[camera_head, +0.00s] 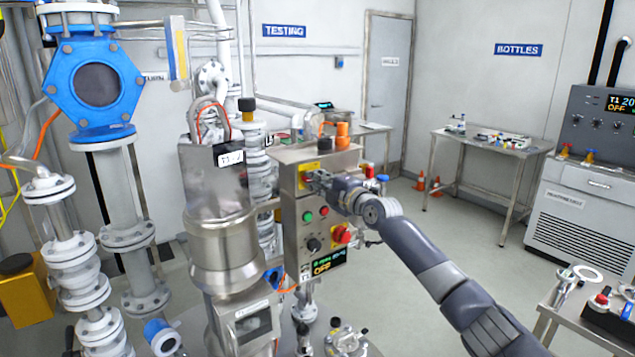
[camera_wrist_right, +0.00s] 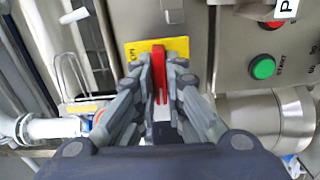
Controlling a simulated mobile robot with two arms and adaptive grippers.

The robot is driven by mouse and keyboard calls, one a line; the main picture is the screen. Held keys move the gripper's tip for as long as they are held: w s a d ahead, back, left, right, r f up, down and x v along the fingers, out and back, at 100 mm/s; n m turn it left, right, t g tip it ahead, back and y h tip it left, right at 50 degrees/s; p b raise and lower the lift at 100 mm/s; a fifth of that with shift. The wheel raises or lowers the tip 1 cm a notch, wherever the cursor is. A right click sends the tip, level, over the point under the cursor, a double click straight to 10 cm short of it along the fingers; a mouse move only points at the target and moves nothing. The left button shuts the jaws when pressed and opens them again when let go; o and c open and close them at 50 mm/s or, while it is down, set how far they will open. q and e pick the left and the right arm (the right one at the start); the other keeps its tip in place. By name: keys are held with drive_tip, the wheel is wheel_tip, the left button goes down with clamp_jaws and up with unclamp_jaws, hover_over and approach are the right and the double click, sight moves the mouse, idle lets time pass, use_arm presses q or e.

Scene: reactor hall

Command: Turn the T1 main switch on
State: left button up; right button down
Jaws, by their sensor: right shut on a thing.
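The T1 control box (camera_head: 288,185) is a grey steel cabinet beside the reactor vessel. A yellow plate (camera_head: 305,170) sits at the top of its front, and also shows in the right wrist view (camera_wrist_right: 135,47). The main switch's red handle (camera_wrist_right: 158,68) stands out from this plate. My right gripper (camera_head: 318,180) is at the plate, with its fingers (camera_wrist_right: 160,85) shut on both sides of the red handle. In the head view the gripper hides most of the handle. The box's display (camera_head: 328,263) reads OFF. My left gripper is not in view.
Below the switch are a green button (camera_head: 308,216), a red button (camera_head: 324,211), a black knob (camera_head: 314,245) and a red emergency stop (camera_head: 341,235). Steel pipework (camera_head: 120,215) stands at left. A side table (camera_head: 483,142) and open floor lie at right.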

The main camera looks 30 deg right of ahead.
drive_tip(key=m+b, duration=0.4)
drive_tip(key=m, duration=1.3)
drive_tip(key=shift+f, duration=0.1)
drive_tip(key=shift+m, duration=0.4)
drive_tip(key=c, duration=1.7)
unclamp_jaws()
drive_tip(key=shift+o, duration=0.2)
drive_tip(key=s+d, duration=0.1)
drive_tip(key=s, duration=1.1)
drive_tip(key=shift+d, duration=0.35)
